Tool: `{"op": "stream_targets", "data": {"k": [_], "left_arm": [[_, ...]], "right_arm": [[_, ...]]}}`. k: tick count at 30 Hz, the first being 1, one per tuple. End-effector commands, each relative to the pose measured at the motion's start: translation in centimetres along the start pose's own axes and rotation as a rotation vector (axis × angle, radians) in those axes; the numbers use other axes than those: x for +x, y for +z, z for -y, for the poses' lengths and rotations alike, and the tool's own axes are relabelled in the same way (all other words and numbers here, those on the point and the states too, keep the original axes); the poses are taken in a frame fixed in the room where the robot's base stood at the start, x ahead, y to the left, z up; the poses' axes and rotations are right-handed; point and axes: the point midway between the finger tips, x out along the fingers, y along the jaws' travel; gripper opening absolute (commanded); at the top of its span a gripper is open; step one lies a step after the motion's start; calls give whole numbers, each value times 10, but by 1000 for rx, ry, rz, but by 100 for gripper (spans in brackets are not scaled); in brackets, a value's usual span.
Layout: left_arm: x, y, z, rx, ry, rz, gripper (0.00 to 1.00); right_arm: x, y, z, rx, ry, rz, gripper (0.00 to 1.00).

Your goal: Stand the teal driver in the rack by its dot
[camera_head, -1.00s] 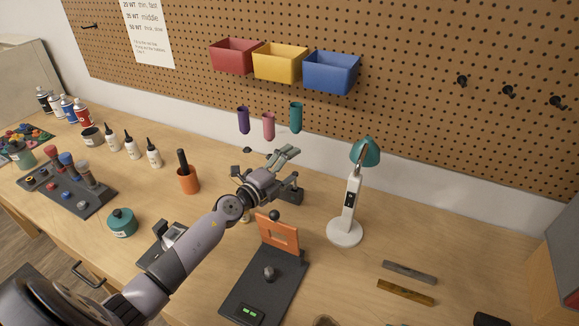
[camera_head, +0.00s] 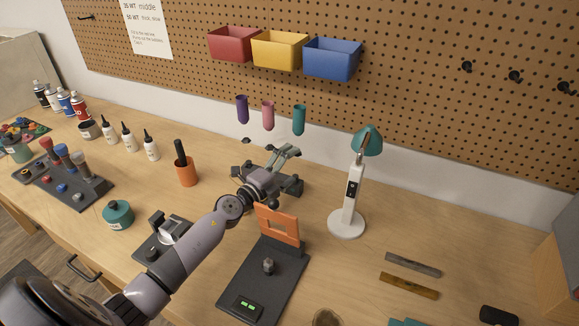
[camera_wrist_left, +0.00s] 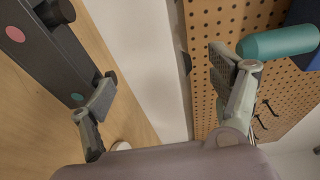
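The teal driver (camera_head: 299,120) shows as a teal handle at the pegboard, right of the purple and pink ones. In the left wrist view a teal cylinder (camera_wrist_left: 282,41) lies beside the right-hand finger, outside the gap between the fingers. A dark rack (camera_wrist_left: 52,62) with a pink dot (camera_wrist_left: 14,33) and a teal dot (camera_wrist_left: 77,97) shows at the left of that view. In the head view, its dark end (camera_head: 293,188) shows past my gripper, which hides much of it. My left gripper (camera_head: 284,151) is open and empty above the rack. My right gripper is out of view.
A purple handle (camera_head: 242,109) and a pink handle (camera_head: 267,115) hang beside the teal one. A white lamp (camera_head: 350,195) with a teal shade stands right of my gripper. An orange cup (camera_head: 186,172) stands left. A stand with an orange frame (camera_head: 278,226) is in front.

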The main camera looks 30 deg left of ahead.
Motion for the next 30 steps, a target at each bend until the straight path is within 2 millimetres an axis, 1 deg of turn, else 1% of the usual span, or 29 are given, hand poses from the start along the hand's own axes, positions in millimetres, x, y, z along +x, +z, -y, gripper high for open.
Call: {"op": "stream_targets", "data": {"k": [1,4,5,14,17,20,30], "left_arm": [[0,0,0,0,-1,0,89],[0,0,0,0,-1,0,96],[0,0,0,0,-1,0,96],[0,0,0,0,1,0,96],[-5,0,-1,1,1,0,96],[-18,0,-2,2,3,0,96],[-84,-1,-2,-3,3,0,96]], "right_arm": [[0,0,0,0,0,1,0],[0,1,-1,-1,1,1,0],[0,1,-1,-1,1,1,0],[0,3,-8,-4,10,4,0],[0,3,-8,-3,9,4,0],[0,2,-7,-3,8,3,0],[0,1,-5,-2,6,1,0]]}}
